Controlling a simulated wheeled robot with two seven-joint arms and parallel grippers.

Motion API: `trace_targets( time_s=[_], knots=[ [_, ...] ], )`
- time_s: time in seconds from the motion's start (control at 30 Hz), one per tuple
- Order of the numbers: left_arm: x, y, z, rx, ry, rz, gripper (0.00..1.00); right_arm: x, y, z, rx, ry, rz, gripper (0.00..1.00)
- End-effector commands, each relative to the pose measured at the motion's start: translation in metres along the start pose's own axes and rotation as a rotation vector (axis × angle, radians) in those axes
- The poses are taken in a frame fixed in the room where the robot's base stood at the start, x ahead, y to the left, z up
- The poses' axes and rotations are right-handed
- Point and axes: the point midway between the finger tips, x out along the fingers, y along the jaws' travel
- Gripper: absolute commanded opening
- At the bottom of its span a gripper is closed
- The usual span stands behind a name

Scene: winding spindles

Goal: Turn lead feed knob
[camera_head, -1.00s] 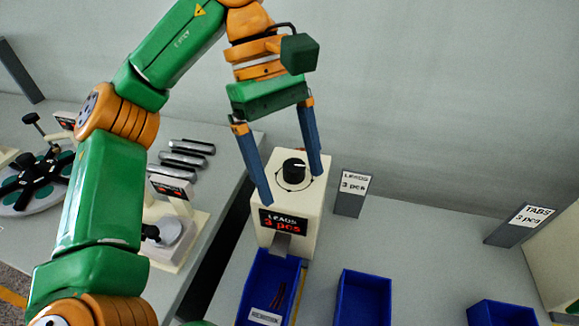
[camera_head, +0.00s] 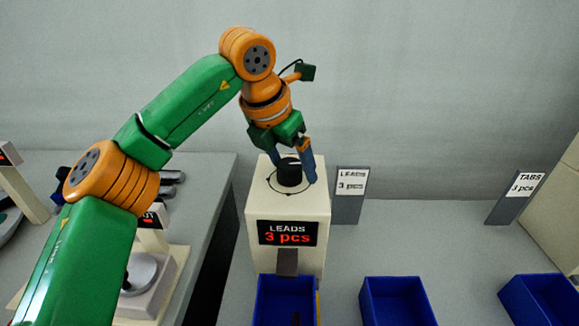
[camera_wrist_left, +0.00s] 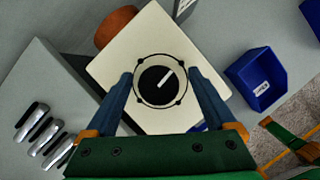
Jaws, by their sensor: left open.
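The lead feed knob (camera_head: 289,172) is a round black knob on top of the cream feeder box (camera_head: 262,210), whose display reads "LEADS 3 pcs". My left gripper (camera_head: 292,180) is over the box top with its blue fingers pointing down around the knob. In the left wrist view the knob (camera_wrist_left: 157,86) has a white pointer line and sits inside a black ring with dots. The open fingers (camera_wrist_left: 160,90) stand on either side of it, with gaps between them and the knob.
Blue bins (camera_head: 396,302) stand at the front, one (camera_head: 286,300) under the box's chute. Grey signs for LEADS (camera_head: 349,205) and TABS (camera_head: 512,205) stand behind. A scale-like device (camera_head: 150,275) is on the left table, across a dark gap.

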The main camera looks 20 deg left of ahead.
Motion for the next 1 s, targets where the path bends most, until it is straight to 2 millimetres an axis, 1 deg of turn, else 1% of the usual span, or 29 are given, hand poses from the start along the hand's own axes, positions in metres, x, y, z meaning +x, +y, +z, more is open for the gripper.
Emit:
trace_targets(
  time_s=[0.1,0.27,0.3,0.37,0.4,0.47,0.5,0.57,0.6,0.63,0.7,0.77,1.0],
  knots=[
    [0.004,0.000,0.000,0.001,0.001,0.000,0.89,0.000,0.000,0.000,0.000,0.000,0.001,0.50],
    [0.004,0.000,0.000,0.001,0.000,-0.001,0.89,0.000,0.000,0.000,0.001,0.000,0.001,0.50],
    [0.004,0.000,0.000,0.001,0.000,-0.001,0.78,0.000,0.000,0.000,0.001,0.000,0.001,0.50],
    [0.004,0.000,0.000,0.001,0.001,-0.001,0.62,0.000,0.000,0.000,0.001,0.000,0.001,0.50],
    [0.004,0.000,0.000,0.002,0.001,-0.001,0.51,0.000,0.000,0.000,0.001,0.000,0.001,0.50],
    [0.004,0.000,0.000,0.002,0.001,-0.001,0.35,0.000,0.000,0.000,0.001,0.000,0.001,0.50],
    [0.004,0.000,0.000,0.002,0.001,-0.001,0.24,0.000,0.000,0.000,0.001,0.001,0.000,0.50],
    [0.004,0.000,0.000,0.002,0.001,-0.001,0.08,0.000,0.000,0.000,0.001,0.001,0.000,0.50],
    [0.004,0.000,0.000,0.002,0.001,-0.001,0.04,0.000,0.000,0.000,0.001,0.001,0.000,0.50],
    [0.003,0.000,0.000,0.009,0.002,-0.005,0.04,-0.002,0.000,-0.001,0.001,0.001,0.000,0.50],
    [0.000,0.000,0.002,0.060,0.004,-0.027,0.04,-0.013,0.000,-0.002,0.001,0.001,0.000,0.50],
    [0.000,0.000,0.001,0.103,0.005,-0.045,0.04,-0.018,0.000,-0.002,0.001,0.001,-0.001,0.50],
    [0.005,0.000,-0.001,0.129,0.002,-0.054,0.04,-0.015,-0.001,-0.002,0.001,0.001,-0.003,0.50]
  ],
)
